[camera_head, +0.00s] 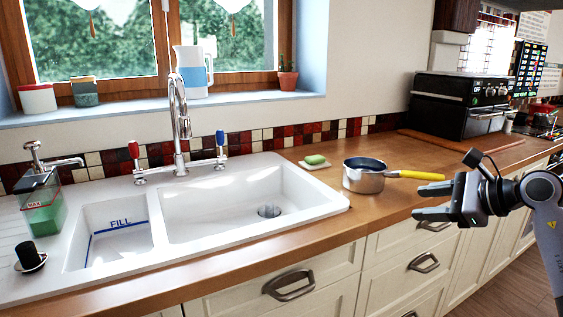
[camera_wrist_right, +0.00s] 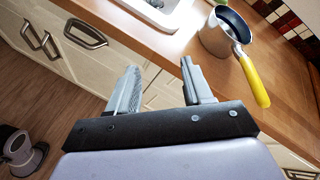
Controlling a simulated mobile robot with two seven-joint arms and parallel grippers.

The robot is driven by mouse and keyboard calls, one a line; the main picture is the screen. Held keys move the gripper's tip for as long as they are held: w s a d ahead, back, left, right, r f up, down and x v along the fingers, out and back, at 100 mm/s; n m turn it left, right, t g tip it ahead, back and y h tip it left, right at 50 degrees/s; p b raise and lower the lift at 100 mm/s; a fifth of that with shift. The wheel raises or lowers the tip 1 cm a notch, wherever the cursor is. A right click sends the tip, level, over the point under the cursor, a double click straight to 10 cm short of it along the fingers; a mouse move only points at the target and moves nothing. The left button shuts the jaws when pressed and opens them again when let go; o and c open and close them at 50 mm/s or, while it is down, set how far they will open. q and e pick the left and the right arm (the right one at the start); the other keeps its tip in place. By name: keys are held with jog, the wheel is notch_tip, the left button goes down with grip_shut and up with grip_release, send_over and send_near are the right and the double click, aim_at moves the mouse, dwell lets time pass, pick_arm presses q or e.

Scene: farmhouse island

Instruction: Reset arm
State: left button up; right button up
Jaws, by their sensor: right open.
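My right gripper (camera_head: 432,200) is open and empty at the right of the head view. It is in front of the wooden counter's edge, with its fingers pointing left. In the right wrist view its two fingers (camera_wrist_right: 160,85) stand apart with nothing between them. A steel saucepan (camera_head: 364,178) with a yellow handle (camera_head: 416,175) stands upright on the counter just beyond the gripper, apart from it. The pan (camera_wrist_right: 216,38) also shows at the upper right of the right wrist view. My left gripper is not in either view.
A white double sink (camera_head: 330,209) with a tap (camera_head: 180,120) is on the left. A black oven (camera_head: 458,104) stands at the back right. Drawers with handles (camera_head: 288,284) are below the wooden counter (camera_head: 400,212).

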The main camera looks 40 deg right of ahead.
jog(key=w+a+f+m+t+y+p, duration=0.1)
jog(key=w+a+f+m+t+p, duration=0.15)
jog(key=w+a+f+m, duration=0.45)
jog(key=w+a+f+m+t+y+p, duration=0.15)
jog(key=a+f+m+t, duration=0.25)
jog(key=a+m, duration=0.7)
jog(key=s+a+f+m+g, duration=0.3)
jog(key=a+f+m+g, duration=0.1)
jog(key=a+f+m, duration=0.6)
jog(key=s+a+f+m+g+p, duration=0.1)
jog(key=s+a+f+m+g, duration=0.3)
jog(key=a+f+m, duration=0.7)
jog(key=shift+a+m, duration=0.3)
jog(key=shift+m, duration=0.4)
jog(key=shift+s+g, duration=0.1)
jog(key=shift+g, duration=0.15)
